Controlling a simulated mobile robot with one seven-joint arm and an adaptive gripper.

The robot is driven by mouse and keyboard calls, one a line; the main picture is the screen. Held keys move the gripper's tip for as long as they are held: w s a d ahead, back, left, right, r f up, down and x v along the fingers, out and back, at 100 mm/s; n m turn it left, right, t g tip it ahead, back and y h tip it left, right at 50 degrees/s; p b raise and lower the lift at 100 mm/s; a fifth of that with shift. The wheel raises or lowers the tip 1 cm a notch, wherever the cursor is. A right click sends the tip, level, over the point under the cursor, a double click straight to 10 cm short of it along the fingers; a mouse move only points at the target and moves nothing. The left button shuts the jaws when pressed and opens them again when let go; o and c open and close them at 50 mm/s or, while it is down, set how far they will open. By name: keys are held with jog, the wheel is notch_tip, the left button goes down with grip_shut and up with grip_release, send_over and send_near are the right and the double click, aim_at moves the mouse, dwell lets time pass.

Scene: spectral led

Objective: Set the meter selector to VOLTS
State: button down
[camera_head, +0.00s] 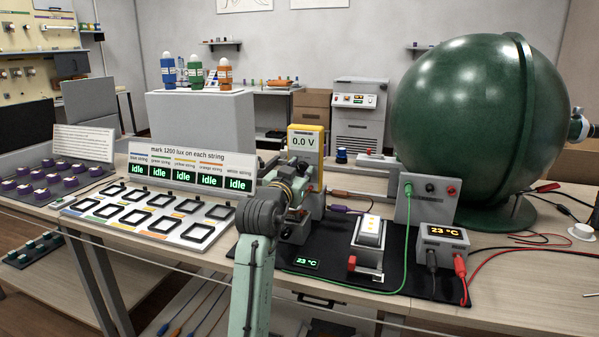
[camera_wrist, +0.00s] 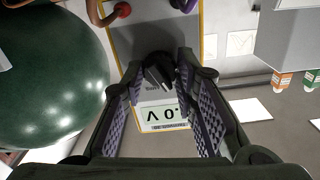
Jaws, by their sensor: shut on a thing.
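The meter (camera_head: 318,160) is a yellow-edged upright box on the bench, and its display reads 0.0 V. It also shows upside down in the wrist view, where its grey face (camera_wrist: 150,32) and lit display (camera_wrist: 168,114) are visible. The dark selector knob (camera_wrist: 158,72) sits between my fingertips in the wrist view. My gripper (camera_head: 305,188) is in front of the meter and is shut on the knob. The knob is hidden in the head view, and its pointer and labels are too small or covered to read.
A large green sphere (camera_head: 470,120) stands to the right of the meter. A panel of several "idle" displays (camera_head: 197,170) lies to the left. A lamp fixture (camera_head: 368,240), a small 23 °C box (camera_head: 443,245) and loose cables sit on the black mat (camera_head: 330,255).

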jog(key=c, duration=1.3)
grip_release()
jog(key=shift+s, duration=0.1)
jog(key=v, duration=1.2)
